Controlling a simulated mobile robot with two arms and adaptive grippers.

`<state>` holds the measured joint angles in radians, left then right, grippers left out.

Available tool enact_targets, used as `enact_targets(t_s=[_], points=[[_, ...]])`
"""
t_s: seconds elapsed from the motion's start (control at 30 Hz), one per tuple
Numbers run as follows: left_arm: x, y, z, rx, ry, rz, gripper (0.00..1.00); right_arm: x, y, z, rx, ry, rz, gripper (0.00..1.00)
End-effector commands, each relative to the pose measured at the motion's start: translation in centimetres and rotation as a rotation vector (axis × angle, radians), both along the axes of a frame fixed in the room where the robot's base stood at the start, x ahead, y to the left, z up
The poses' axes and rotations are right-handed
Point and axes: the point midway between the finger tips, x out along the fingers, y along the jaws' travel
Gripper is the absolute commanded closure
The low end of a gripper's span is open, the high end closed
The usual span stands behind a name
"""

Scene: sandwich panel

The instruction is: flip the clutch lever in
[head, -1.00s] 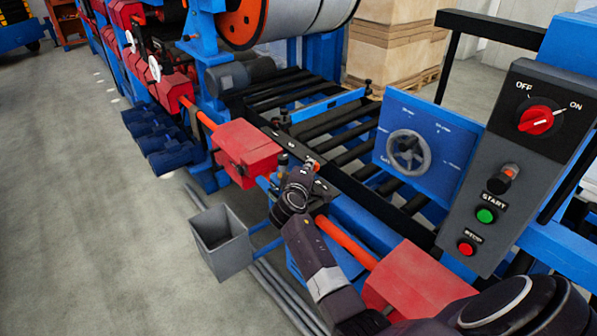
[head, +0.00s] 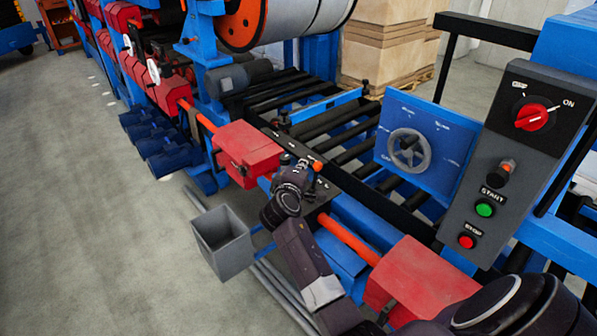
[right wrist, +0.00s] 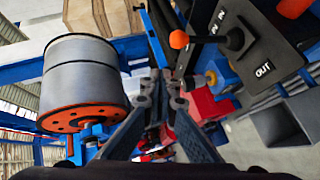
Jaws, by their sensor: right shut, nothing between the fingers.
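The clutch lever is a black stem with an orange ball knob (right wrist: 179,39), on a dark plate (right wrist: 276,45) marked IN and OUT in the right wrist view. Its stem points left in that picture, away from the OUT mark; its exact setting I cannot tell. In the head view the orange knob (head: 317,165) shows just beside my right gripper (head: 303,166). In the right wrist view my right gripper (right wrist: 162,103) has its fingers together and empty, below and left of the knob, apparently apart from it. My left gripper is out of view.
Red guard boxes (head: 248,152) and an orange shaft (head: 347,238) flank the right arm. A grey open bin (head: 222,243) stands on the left. A handwheel (head: 408,152) and a control panel (head: 505,165) stand on the right. The floor at left is clear.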

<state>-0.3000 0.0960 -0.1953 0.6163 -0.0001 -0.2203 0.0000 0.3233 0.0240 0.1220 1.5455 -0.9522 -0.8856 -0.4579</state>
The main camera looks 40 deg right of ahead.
Motion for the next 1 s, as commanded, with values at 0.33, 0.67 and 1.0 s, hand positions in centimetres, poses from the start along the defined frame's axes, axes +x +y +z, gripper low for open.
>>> enact_targets(t_s=[0.33, 0.67, 1.0], points=[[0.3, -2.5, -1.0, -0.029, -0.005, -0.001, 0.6, -3.1, 3.1, 2.1, 0.003, -0.002, 0.002, 1.0], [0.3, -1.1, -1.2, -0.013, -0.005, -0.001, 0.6, -4.0, 3.9, 2.9, 0.001, -0.001, 0.002, 1.0], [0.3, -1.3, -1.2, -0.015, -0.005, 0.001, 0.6, -4.0, 3.9, 2.9, 0.001, -0.001, 0.002, 1.0]])
